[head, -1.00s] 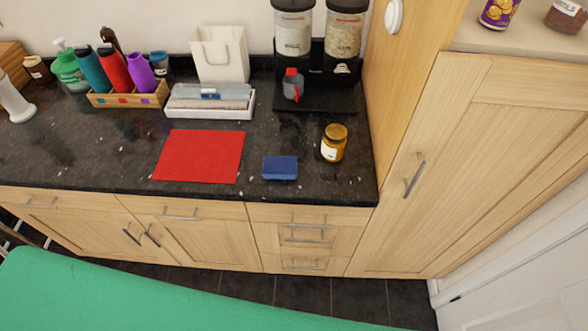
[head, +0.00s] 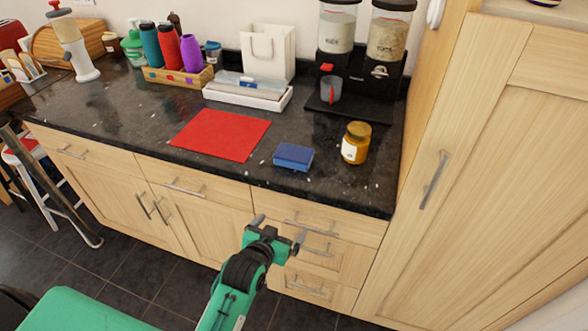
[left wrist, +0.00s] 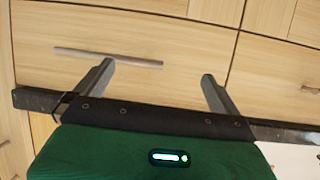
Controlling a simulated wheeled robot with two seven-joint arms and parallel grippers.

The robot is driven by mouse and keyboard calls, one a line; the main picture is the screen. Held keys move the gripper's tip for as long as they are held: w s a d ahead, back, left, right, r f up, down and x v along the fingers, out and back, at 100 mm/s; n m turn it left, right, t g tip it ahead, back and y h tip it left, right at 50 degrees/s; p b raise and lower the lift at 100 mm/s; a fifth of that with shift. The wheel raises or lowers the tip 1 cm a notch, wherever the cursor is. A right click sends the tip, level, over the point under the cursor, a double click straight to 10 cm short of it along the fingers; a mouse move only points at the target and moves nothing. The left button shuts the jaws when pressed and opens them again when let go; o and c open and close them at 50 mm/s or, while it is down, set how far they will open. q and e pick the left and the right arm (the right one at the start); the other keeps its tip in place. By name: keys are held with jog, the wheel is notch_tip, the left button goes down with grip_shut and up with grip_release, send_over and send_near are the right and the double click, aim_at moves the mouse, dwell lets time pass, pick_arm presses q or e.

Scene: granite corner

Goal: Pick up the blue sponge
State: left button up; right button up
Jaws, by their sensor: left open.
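The blue sponge (head: 293,156) lies flat on the dark granite worktop (head: 112,112) near its front edge, between a red mat and an amber jar. My left gripper (head: 278,228) is in front of the drawers, below the worktop edge and below the sponge, apart from it. Its two fingers are spread and nothing is between them. In the left wrist view the open fingers (left wrist: 160,80) face the wooden drawer fronts and a bar handle; the sponge is not seen there. My right gripper is not seen.
The amber jar (head: 355,142) stands just right of the sponge. The red mat (head: 220,134) lies left of it. Behind are a white tray (head: 247,101), a dispenser stand (head: 350,106) and a bottle crate (head: 178,77). A tall cabinet (head: 470,170) closes off the right. Drawer handles (head: 310,230) stick out near my gripper.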

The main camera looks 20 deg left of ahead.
aim_at(292, 155)
pick_arm(q)
notch_tip(292, 155, up, 13)
jog(key=w+a+t+b, duration=0.1)
jog(key=w+t+b, duration=0.1)
jog(key=t, duration=0.2)
jog(key=shift+n+y, duration=0.3)
jog(key=shift+n, duration=0.1)
jog(key=w+p, duration=0.1)
jog(key=w, duration=0.6)
jog(key=shift+w+f, duration=0.1)
jog(key=shift+w+p, duration=0.3)
jog(key=shift+w, duration=0.45)
jog(key=w, duration=0.3)
jog(key=shift+w+r+p, duration=0.2)
jog(key=shift+w+p, duration=0.05)
jog(key=shift+p, duration=0.1)
jog(key=shift+w+f, duration=0.1)
jog(key=shift+w, duration=0.4)
jog(key=c, duration=0.8)
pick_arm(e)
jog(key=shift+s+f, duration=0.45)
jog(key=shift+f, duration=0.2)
